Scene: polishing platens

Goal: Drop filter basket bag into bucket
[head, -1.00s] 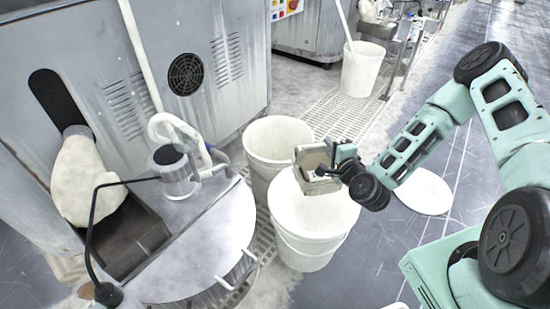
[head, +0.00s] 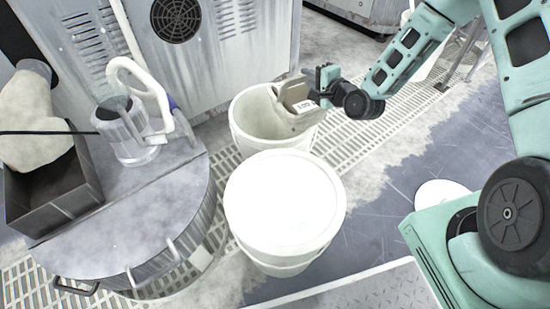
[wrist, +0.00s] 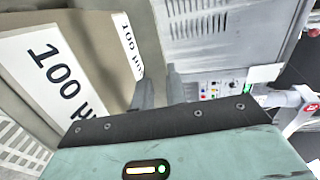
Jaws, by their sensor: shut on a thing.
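The filter basket bag (head: 299,108) is beige, with a white label reading 100. My gripper (head: 320,85) is shut on its upper right side. In the wrist view the bag (wrist: 105,30) and its label fill the left, beside the dark fingers (wrist: 160,92) of my gripper. An open white bucket (head: 249,133) stands at the back, and the bag overlaps the right part of its mouth in the head view. I cannot tell whether the bag's lower end is inside the rim or above it. The bag hides part of the bucket's rim.
A second white bucket (head: 285,205) with a flat white top stands in front. A round metal drum (head: 150,235) with handles is at left, below a grey cabinet (head: 225,60). Floor grating (head: 375,125) lies at right, largely clear.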

